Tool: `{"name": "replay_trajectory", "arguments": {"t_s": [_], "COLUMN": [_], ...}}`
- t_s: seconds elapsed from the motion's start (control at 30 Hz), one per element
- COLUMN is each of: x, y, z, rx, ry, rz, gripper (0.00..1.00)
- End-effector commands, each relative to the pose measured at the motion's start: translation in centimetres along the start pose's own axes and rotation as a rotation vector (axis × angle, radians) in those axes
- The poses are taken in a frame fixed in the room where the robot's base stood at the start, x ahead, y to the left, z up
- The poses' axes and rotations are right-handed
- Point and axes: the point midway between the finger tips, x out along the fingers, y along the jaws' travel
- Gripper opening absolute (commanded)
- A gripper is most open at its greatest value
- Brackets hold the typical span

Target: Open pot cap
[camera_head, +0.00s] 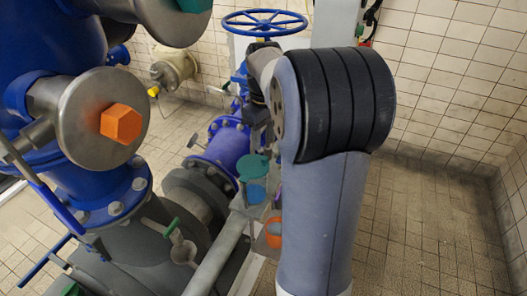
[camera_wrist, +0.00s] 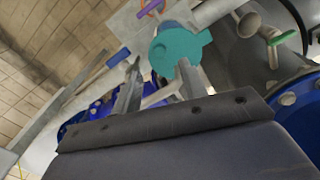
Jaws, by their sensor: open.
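A teal-green round cap (camera_head: 254,168) shows left of my arm in the head view, just above a small blue pot (camera_head: 256,194). In the wrist view the teal cap (camera_wrist: 178,46) is a disc with a small tab on its right side. My gripper (camera_wrist: 160,66) is open, its two grey fingers apart and pointing toward the cap. The cap appears just beyond the fingertips, with nothing held between them. I cannot tell whether the right finger touches it.
Blue pipes and flanges (camera_head: 228,143) crowd the left, with an orange hexagonal fitting (camera_head: 122,123) on a large disc. A blue handwheel (camera_head: 264,22) stands behind. An orange item (camera_head: 273,232) sits near the pot, beside a grey pipe (camera_head: 219,255). Tiled floor (camera_head: 430,225) at right is clear.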

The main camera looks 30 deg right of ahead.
Motion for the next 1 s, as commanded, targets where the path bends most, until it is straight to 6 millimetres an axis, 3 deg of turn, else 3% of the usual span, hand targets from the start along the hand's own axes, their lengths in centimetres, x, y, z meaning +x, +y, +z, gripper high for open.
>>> {"name": "replay_trajectory", "arguments": {"t_s": [0.2,0.4,0.73,1.0], "x": [4.0,5.7,6.0,6.0], "y": [-0.1,0.0,0.0,0.0], "z": [0.0,0.0,0.0,0.0], "rx": [0.000,0.001,0.001,0.001], "ry": [-0.001,0.001,0.001,0.001], "rz": [-0.001,0.000,0.001,0.001], "gripper": [0.41,0.41,0.40,0.18]}}
